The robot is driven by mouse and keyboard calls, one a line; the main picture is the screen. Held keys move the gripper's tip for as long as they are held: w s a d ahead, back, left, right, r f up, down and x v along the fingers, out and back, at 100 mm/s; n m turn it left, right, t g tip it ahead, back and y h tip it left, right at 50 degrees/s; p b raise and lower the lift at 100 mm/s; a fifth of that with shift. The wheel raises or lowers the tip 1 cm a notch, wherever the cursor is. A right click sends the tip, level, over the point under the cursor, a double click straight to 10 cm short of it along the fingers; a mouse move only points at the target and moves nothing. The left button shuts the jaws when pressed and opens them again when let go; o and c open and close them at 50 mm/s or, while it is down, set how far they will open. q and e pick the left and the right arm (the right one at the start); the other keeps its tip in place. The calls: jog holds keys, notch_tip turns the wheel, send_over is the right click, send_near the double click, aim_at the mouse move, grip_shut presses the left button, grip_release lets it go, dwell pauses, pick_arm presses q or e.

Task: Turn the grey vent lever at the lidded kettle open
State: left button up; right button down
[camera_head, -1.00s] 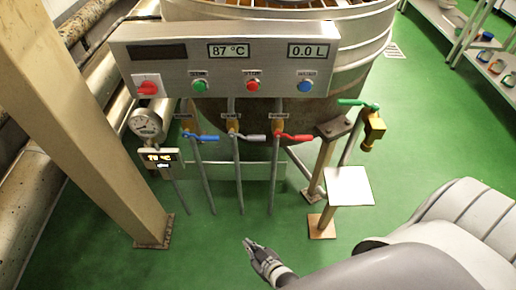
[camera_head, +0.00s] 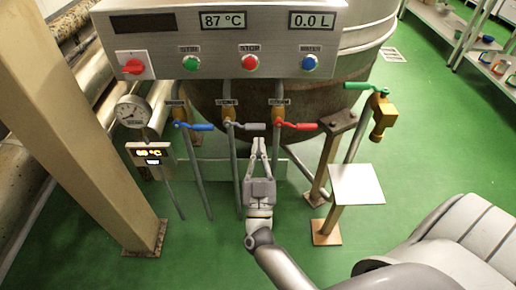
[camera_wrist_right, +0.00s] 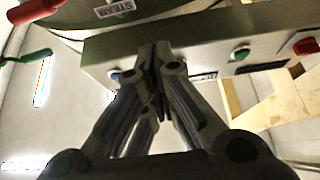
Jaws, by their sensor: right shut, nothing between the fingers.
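The grey lever (camera_head: 249,126) is the middle of three levers below the control panel, and its handle points right, roughly level. The metal kettle (camera_head: 225,103) stands behind the panel; its top is out of frame. My right gripper (camera_head: 258,143) is shut and empty, pointing up, with its fingertips just below the grey handle's right end. I cannot tell whether they touch. In the right wrist view the fingers (camera_wrist_right: 157,55) are together in front of the panel's edge, and the grey lever cannot be made out. My left gripper is not in view.
A blue lever (camera_head: 195,126) is left of the grey one and a red lever (camera_head: 300,126) right of it, close by. The control panel (camera_head: 220,45) hangs above. A green-handled tap (camera_head: 380,115) and a small square plate (camera_head: 356,184) are at right.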

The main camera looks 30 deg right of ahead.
notch_tip(320, 180, up, 4)
send_over(259, 129)
jog(key=s+a, duration=0.2)
jog(key=s, duration=0.1)
jog(key=f, duration=0.2)
jog(key=w+f+b, duration=0.1)
jog(key=shift+d, duration=0.25)
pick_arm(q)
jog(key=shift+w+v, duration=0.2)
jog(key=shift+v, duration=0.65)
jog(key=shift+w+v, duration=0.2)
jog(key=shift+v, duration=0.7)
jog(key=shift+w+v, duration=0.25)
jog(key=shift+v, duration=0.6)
pick_arm(e)
jog(key=shift+f, duration=0.5)
pick_arm(q)
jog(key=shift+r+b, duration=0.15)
jog(key=shift+b, duration=0.15)
pick_arm(e)
jog(key=shift+d, duration=0.1)
